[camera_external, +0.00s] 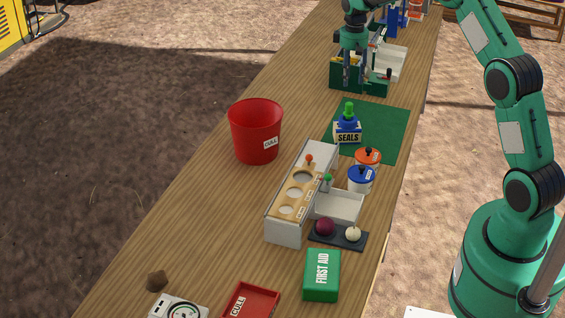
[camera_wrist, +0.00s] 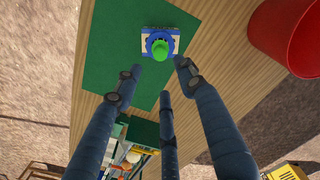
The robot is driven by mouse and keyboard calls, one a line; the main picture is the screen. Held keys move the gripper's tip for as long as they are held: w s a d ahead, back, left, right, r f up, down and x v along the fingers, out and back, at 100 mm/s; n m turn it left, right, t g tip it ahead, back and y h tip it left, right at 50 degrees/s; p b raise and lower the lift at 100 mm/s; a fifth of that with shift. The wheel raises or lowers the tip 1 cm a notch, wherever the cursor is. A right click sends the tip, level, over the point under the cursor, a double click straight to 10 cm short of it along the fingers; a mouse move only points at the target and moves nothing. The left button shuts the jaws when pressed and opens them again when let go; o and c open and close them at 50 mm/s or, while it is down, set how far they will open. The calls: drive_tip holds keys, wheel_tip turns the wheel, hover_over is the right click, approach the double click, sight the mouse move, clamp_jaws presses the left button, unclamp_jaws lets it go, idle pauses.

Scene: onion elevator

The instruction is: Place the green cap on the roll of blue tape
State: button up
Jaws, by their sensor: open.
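The green cap (camera_external: 349,108) stands upright on a blue ring (camera_external: 348,124), apparently the roll of blue tape. Both are on top of a small box (camera_external: 347,138) labelled SEALS, on the green mat (camera_external: 385,125). In the wrist view, the green cap (camera_wrist: 161,49) shows in front of the blue ring (camera_wrist: 149,41), beyond the fingertips. My gripper (camera_external: 352,84) is behind the cap in the external view, near the mat's far end. In the wrist view, my gripper (camera_wrist: 159,82) has its three fingers spread with nothing between them. Whether the cap sits inside the ring is unclear.
A red bucket (camera_external: 255,132) stands left of the mat. A green toolbox (camera_external: 345,84) is close by my gripper. Orange-lidded (camera_external: 368,158) and blue-lidded (camera_external: 361,180) jars and a grey panel (camera_external: 290,222) stand nearer the camera. The mat's right part is clear.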

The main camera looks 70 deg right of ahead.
idle(0.6)
drive_tip(key=s+a+r+n+t, duration=0.1)
drive_tip(key=a+r+t, duration=0.1)
drive_tip(key=a+r, duration=1.9)
drive_tip(key=s+a+r+n+t+h, duration=0.1)
drive_tip(key=s+a+r, duration=0.3)
drive_tip(key=a, duration=0.6)
drive_tip(key=s+a+r+n, duration=0.1)
drive_tip(key=s+a+r, duration=0.3)
drive_tip(key=a, duration=0.6)
drive_tip(key=s+a+f+t, duration=0.1)
drive_tip(key=s+a, duration=0.7)
drive_tip(key=s, duration=0.3)
drive_tip(key=s+a+f+n+t+y, duration=0.1)
drive_tip(key=s+a+f, duration=0.1)
drive_tip(key=s+a, duration=0.6)
drive_tip(key=s, duration=0.4)
drive_tip(key=shift+t, duration=0.3)
drive_tip(key=shift+f, duration=0.15)
